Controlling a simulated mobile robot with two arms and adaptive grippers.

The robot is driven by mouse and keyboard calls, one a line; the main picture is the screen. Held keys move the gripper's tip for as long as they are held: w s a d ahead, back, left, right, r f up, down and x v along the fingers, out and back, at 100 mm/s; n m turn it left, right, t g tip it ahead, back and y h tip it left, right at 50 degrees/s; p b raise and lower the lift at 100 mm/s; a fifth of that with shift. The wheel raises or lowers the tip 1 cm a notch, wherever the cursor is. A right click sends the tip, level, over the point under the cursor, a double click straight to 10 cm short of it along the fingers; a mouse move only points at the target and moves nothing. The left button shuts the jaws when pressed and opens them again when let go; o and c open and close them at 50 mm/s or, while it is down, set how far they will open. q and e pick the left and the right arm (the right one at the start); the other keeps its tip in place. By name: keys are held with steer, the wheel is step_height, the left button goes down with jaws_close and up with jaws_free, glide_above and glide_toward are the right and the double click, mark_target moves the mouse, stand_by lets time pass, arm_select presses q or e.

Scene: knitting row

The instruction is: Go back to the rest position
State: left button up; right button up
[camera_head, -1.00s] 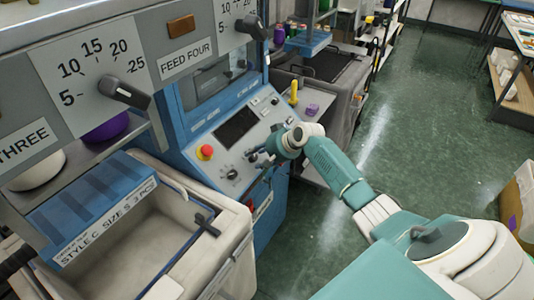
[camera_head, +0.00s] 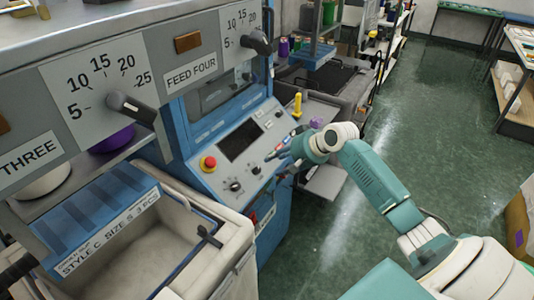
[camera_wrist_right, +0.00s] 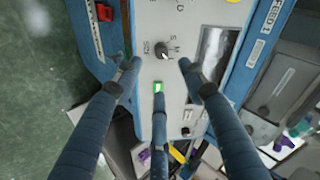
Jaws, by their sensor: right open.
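My right gripper (camera_head: 280,150) is at the right edge of the blue machine's control panel (camera_head: 212,170), with its arm reaching in from the lower right. In the wrist view its three blue fingers (camera_wrist_right: 158,68) are spread apart with nothing between them. Beyond the fingertips are a selector knob (camera_wrist_right: 162,52) with size letters and a lit green button (camera_wrist_right: 158,87). Whether the fingers touch the panel cannot be told. My left gripper is not in view.
A red emergency button (camera_head: 208,162) and a dark screen (camera_head: 241,140) are on the panel. A pale bin (camera_head: 222,215) stands at the front left, below a dial (camera_head: 130,108). A yellow-handled tool (camera_head: 297,103) stands behind the gripper. Green floor (camera_head: 400,140) is open to the right.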

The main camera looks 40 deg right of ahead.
steer(key=s+a+f+n+g+h+b, duration=0.15)
steer(key=s+f, duration=0.45)
steer(key=f, duration=0.8)
steer(key=s+f+g+b, duration=0.15)
steer(key=s+f, duration=0.45)
steer(key=f, duration=0.7)
steer(key=s+a+f+n+g+h+b, duration=0.15)
steer(key=s+f, duration=0.45)
steer(key=f, duration=0.8)
steer(key=s+a+f+n+g+b, duration=0.15)
steer(key=s+a+f, duration=0.25)
steer(key=s+f, duration=0.45)
steer(key=s+a+f+n+b, duration=0.2)
steer(key=s+a+f, duration=0.2)
steer(key=s+f, duration=0.45)
steer(key=s+a+f+n+b, duration=0.1)
steer(key=s+a+f, duration=0.1)
steer(key=s+a, duration=0.3)
steer(key=s+a+f+n+g+b, duration=0.1)
steer(key=s+a, duration=0.4)
steer(key=s, duration=0.7)
step_height(320, 180, down, 2)
steer(key=shift+s+f+n+g+y, duration=0.2)
steer(key=shift+s+n+g+y, duration=0.15)
steer(key=shift+n, duration=0.4)
